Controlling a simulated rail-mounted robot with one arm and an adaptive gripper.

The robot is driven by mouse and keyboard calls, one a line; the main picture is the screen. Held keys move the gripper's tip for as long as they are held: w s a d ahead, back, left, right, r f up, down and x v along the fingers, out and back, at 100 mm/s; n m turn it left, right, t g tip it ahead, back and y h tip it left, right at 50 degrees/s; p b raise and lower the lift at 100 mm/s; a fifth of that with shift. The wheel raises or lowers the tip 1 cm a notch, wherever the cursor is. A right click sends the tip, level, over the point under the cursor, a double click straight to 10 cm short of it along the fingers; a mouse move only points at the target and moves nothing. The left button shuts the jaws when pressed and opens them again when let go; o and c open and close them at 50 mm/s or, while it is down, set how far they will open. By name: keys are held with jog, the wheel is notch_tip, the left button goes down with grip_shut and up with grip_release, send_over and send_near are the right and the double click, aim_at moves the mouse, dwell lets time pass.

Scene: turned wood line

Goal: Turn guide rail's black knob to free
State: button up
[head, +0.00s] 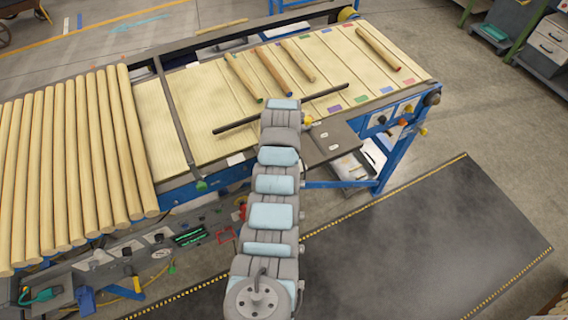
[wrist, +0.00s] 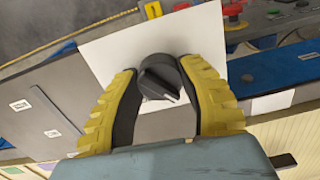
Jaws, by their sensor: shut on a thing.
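The black knob (wrist: 160,78) sits on a pale plate (wrist: 110,50) in the wrist view. A white pointer line on its face points to the lower right. My gripper (wrist: 157,72) has its two yellow, ribbed fingers on either side of the knob, shut on it. In the head view my arm hides the knob and most of the gripper. A thin dark bar (head: 235,125) lies across the slatted bed there, partly behind my arm. A second dark rail (head: 175,115) runs down the bed further left. I cannot tell which is the guide rail.
Red push buttons (wrist: 236,12) stand near the knob at the upper right of the wrist view. Several long wood rods (head: 75,160) lie on the left, and several shorter ones (head: 298,60) on the slatted bed. A dark floor mat (head: 430,230) is clear at right.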

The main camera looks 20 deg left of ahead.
jog(key=shift+f+n+b, duration=0.1)
jog(key=shift+n+b, duration=0.25)
jog(key=shift+n, duration=0.45)
jog(key=o, duration=1.2)
jog(key=shift+r, duration=6.05)
